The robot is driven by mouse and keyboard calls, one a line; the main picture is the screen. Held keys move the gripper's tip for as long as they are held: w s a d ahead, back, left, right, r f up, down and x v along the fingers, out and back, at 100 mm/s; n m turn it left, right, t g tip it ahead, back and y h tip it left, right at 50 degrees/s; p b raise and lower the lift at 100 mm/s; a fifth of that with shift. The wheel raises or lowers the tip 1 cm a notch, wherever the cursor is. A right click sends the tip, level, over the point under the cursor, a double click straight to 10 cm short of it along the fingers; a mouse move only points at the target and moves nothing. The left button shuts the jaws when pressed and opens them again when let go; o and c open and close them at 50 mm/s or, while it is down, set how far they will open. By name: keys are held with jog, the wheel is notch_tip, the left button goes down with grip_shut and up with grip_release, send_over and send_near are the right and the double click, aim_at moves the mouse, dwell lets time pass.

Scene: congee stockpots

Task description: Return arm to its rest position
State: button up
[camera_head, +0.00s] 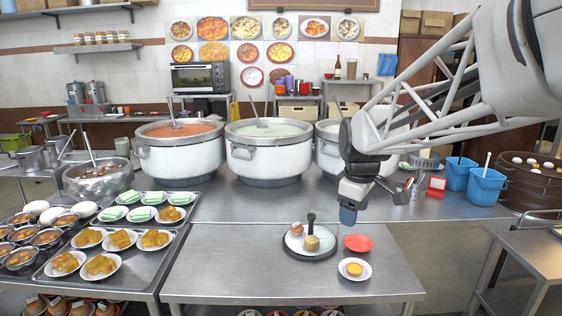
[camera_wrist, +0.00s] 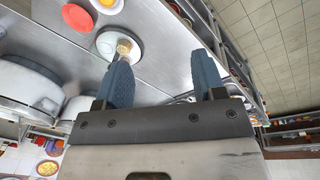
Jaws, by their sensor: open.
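My gripper (camera_head: 348,212) hangs from the arm, which reaches in from the upper right in the head view. It is above the steel counter, in front of the right-hand pot. In the wrist view my gripper (camera_wrist: 164,68) shows two blue fingers spread apart with nothing held between them. The tray (camera_head: 311,254) with small baked items and a dark upright handle stands on the front table below and left of the gripper. A red plate (camera_head: 357,243) and a white plate with a yellow tart (camera_head: 354,269) lie to its right.
Three large stockpots stand behind: one with orange-red contents (camera_head: 180,155), one with pale contents (camera_head: 268,155), and one partly hidden by my arm (camera_head: 328,150). Blue buckets (camera_head: 487,186) stand at the right. Trays of dishes (camera_head: 120,255) fill the left. The front table (camera_head: 230,265) has bare room on its left.

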jog(key=s+f+m, duration=0.2)
jog(key=s+m, duration=0.1)
jog(key=s, duration=0.6)
jog(key=s+d+f+m, duration=0.1)
jog(key=s+m, duration=0.3)
jog(key=s, duration=0.5)
jog(key=s+f+m+t, duration=0.1)
jog(key=s+f+m, duration=0.2)
jog(key=s, duration=0.6)
jog(key=shift+s+d+m, duration=0.25)
jog(key=shift+s+m, duration=0.05)
jog(key=shift+m, duration=0.1)
